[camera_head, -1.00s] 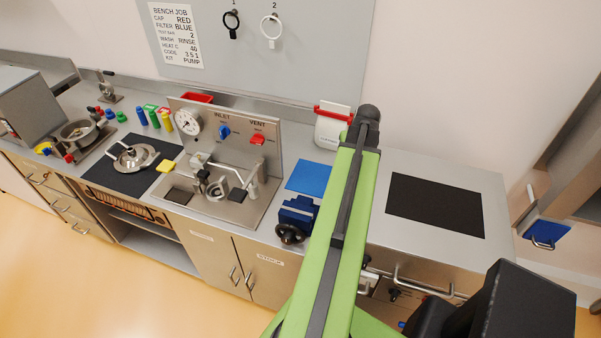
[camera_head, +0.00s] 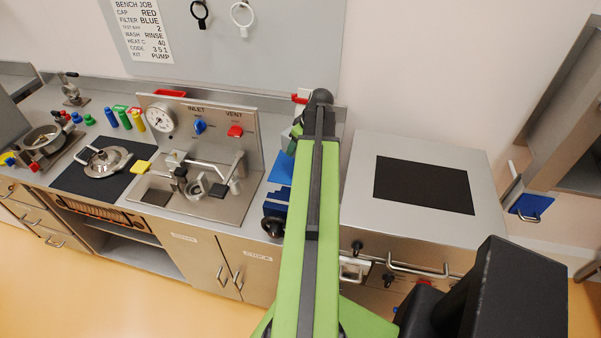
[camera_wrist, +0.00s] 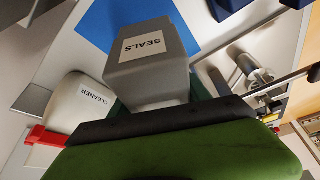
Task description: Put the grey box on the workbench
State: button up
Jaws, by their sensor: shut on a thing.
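The grey box (camera_wrist: 146,65), labelled SEALS, is in my gripper (camera_wrist: 158,102) in the wrist view. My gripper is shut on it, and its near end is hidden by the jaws. The box shows over the workbench (camera_wrist: 60,65), partly in front of a blue mat (camera_wrist: 108,18). I cannot tell whether its base touches anything. In the head view the workbench (camera_head: 45,106) runs along the wall. My arm reaches over it there and hides most of the gripper and box.
A white cleaner bottle (camera_wrist: 85,100) with a red part is close beside the gripper. A steel inlet and vent rig (camera_head: 200,190) stands left of my arm. A blue vise-like device (camera_head: 274,208) is at the front edge. A black-topped unit (camera_head: 425,185) is on the right.

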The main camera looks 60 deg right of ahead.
aim_at(292, 171)
jog(key=shift+w+a+f+n, duration=0.15)
jog(key=shift+w+a+n, duration=0.05)
jog(key=shift+w+n, duration=0.1)
notch_tip(292, 171, down, 10)
jog(key=b, duration=1)
jog(key=shift+f, duration=0.15)
jog(key=o, duration=1.7)
jog(key=shift+c, duration=0.2)
jog(key=p+v, duration=1.1)
jog(key=v, duration=0.1)
jog(key=shift+w+d, duration=0.1)
jog(key=shift+s+r, duration=0.2)
jog(key=shift+r, duration=0.15)
jog(key=shift+f, duration=0.1)
